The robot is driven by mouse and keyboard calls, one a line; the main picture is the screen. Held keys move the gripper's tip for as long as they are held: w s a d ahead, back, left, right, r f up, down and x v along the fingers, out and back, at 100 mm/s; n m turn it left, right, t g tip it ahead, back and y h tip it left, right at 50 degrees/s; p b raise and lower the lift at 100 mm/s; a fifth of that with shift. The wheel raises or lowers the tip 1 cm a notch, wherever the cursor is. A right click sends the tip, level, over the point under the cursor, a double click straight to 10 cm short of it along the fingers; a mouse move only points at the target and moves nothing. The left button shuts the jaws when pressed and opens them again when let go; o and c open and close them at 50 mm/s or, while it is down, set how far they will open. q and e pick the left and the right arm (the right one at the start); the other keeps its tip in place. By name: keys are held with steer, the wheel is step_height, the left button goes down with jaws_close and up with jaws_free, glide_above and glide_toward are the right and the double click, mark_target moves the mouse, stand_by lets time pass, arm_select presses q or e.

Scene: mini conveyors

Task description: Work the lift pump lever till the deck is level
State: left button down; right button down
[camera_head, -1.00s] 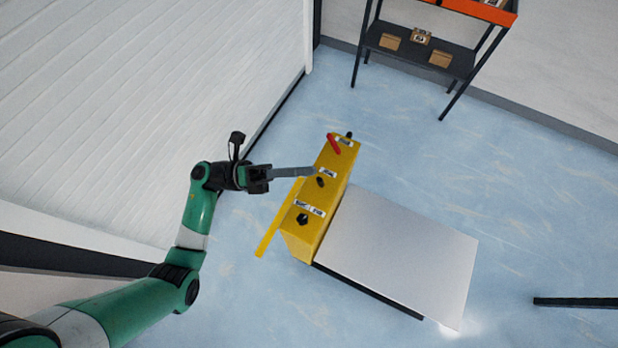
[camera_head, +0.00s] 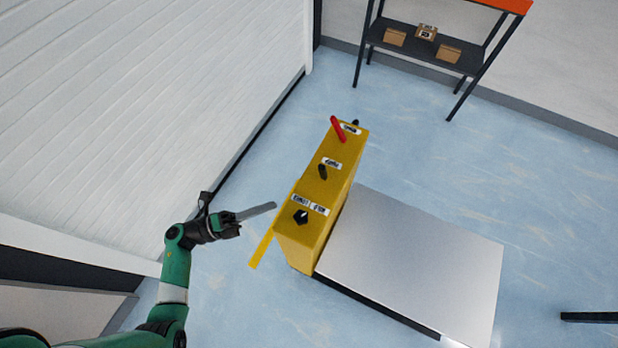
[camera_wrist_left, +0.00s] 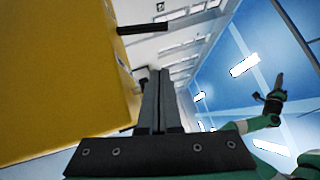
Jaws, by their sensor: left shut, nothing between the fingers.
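A tall narrow yellow pump box (camera_head: 301,248) stands beside the flat silver deck (camera_head: 415,262) in the head view. On its top are a red lever (camera_head: 338,130) at the far end, a short black lever (camera_head: 322,172) in the middle and a black knob (camera_head: 300,216) at the near end. I cannot tell whether the deck is level. My left gripper (camera_head: 272,207) is shut and empty, left of the box's near end and apart from it. In the left wrist view its fingers (camera_wrist_left: 154,98) are together beside the yellow wall. A green arm with a gripper (camera_wrist_left: 275,92) shows there, too small to read.
A yellow bar (camera_head: 262,248) lies low along the box's left side. A white slatted wall (camera_head: 150,90) is at the left. A dark shelf (camera_head: 425,46) with small boxes stands at the back. A dark bar (camera_head: 590,317) is at the right edge. The floor between is clear.

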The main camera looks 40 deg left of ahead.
arm_select(q)
steer(key=b, duration=0.1)
glide_toward(323, 172)
steer(key=d, duration=0.2)
steer(key=w+d, duration=0.1)
steer(key=d, duration=0.2)
steer(key=shift+w, duration=0.15)
steer(key=w, duration=0.1)
steer(key=w+a+b, duration=0.1)
steer(key=w+r, duration=0.1)
steer(key=shift+w+a, duration=0.15)
steer(key=shift+w, duration=0.2)
steer(key=shift+r, duration=0.1)
